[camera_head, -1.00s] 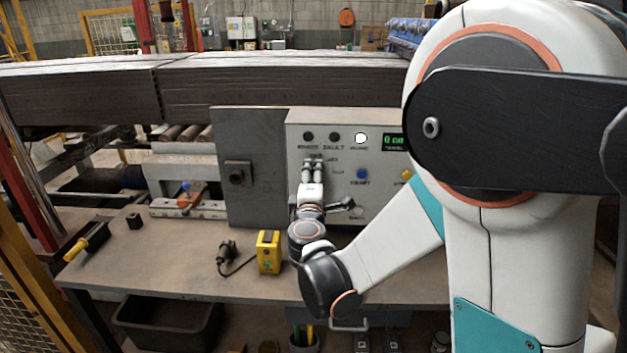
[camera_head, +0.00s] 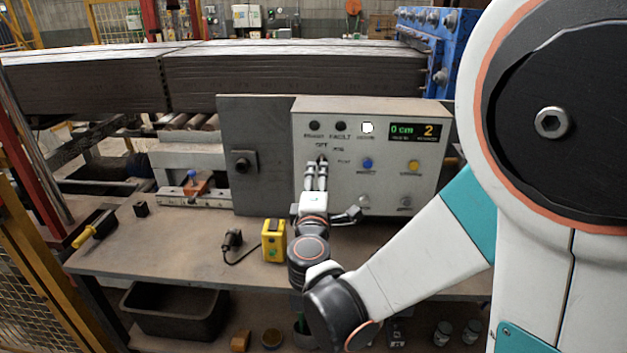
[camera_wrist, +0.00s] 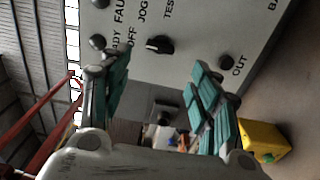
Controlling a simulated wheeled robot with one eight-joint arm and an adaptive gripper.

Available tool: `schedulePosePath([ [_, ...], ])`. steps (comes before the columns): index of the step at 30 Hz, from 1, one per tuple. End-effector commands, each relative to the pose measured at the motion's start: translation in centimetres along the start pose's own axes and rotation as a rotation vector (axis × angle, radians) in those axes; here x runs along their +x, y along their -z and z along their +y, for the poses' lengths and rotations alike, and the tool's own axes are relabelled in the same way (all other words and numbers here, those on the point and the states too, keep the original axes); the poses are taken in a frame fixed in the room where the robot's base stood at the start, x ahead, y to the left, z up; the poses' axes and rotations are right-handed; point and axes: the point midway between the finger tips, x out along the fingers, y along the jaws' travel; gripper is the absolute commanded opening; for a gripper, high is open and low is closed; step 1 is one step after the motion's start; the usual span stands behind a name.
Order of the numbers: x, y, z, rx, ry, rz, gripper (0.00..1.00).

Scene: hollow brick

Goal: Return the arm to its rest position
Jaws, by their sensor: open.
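My gripper (camera_head: 316,178) is in front of the grey control panel (camera_head: 384,186), its fingers pointing up toward the panel face near the selector switch. In the wrist view, the two teal-padded fingers of my gripper (camera_wrist: 160,95) are apart with nothing between them. The black selector knob (camera_wrist: 160,45) shows just beyond the fingertips, apart from them, beside the OFF, JOG and TEST labels. In the head view my gripper partly hides this switch. My arm reaches in from the right, bent low over the workbench.
A yellow box (camera_head: 273,240) stands on the workbench (camera_head: 180,252), left of my wrist. A black corded device (camera_head: 232,240), a yellow-handled tool (camera_head: 92,230) and a small dark block (camera_head: 141,209) lie further left. A dark bin (camera_head: 175,312) sits below. Stacked dark slabs (camera_head: 290,75) lie behind the panel.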

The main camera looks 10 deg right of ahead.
Motion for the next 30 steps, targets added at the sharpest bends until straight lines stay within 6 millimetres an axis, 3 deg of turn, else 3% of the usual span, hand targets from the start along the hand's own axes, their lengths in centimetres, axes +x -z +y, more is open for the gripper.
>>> schedulePosePath([
  [4, 0.3, -1.3, 0.1, 0.028, 0.019, -0.027, 0.57],
  [8, 0.5, -5.1, 0.4, 0.135, 0.090, -0.108, 0.57],
  [11, -0.8, -7.2, 0.3, 0.251, 0.167, -0.156, 0.57],
  [21, -8.1, -12.3, -1.6, 0.669, 0.457, -0.324, 0.57],
  [30, -17.0, -12.9, -3.9, 1.029, 0.727, -0.439, 0.57],
])
